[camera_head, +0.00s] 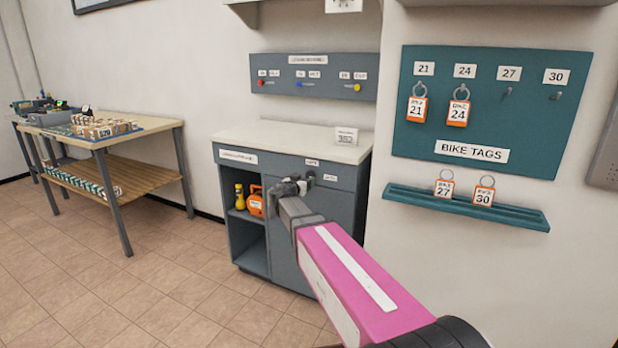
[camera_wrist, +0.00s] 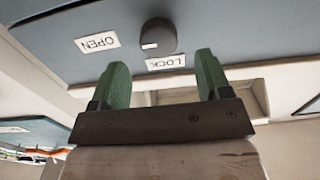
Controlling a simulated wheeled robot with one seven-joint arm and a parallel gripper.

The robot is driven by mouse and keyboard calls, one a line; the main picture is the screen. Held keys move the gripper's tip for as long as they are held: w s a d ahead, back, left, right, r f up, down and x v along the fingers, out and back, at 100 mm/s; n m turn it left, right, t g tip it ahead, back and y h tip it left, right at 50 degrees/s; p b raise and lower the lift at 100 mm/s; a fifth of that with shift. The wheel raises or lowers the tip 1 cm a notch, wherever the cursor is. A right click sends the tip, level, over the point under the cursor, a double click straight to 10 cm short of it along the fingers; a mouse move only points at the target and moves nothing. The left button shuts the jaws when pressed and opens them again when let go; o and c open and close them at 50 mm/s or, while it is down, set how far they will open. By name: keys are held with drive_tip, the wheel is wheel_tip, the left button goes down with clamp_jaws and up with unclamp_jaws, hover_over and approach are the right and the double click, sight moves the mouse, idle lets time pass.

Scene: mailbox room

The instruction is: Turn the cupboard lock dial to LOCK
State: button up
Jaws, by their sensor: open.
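The lock dial (camera_wrist: 158,36) is a dark round knob on the blue-grey cupboard (camera_head: 341,178) front. In the wrist view, which is upside down, its short white mark lies on the side towards the OPEN label (camera_wrist: 97,42), not squarely at the LOCK label (camera_wrist: 166,63). In the head view the dial (camera_head: 311,177) is small, just right of my gripper (camera_head: 291,188). In the wrist view my gripper (camera_wrist: 163,72) is open and empty. Its two green fingers stand apart, with the dial beyond their tips and roughly between them; I see no contact.
The cupboard's open shelf holds a yellow bottle (camera_head: 240,197) and an orange item (camera_head: 256,202). A white sign (camera_head: 346,136) stands on the worktop. A bike tag board (camera_head: 490,110) and ledge (camera_head: 466,208) are on the right wall. The floor at left is clear before a table (camera_head: 150,138).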

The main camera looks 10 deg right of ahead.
sight(309, 175)
drive_tip(key=x, duration=0.5)
drive_tip(key=shift+s, duration=0.1)
drive_tip(key=c, duration=0.9)
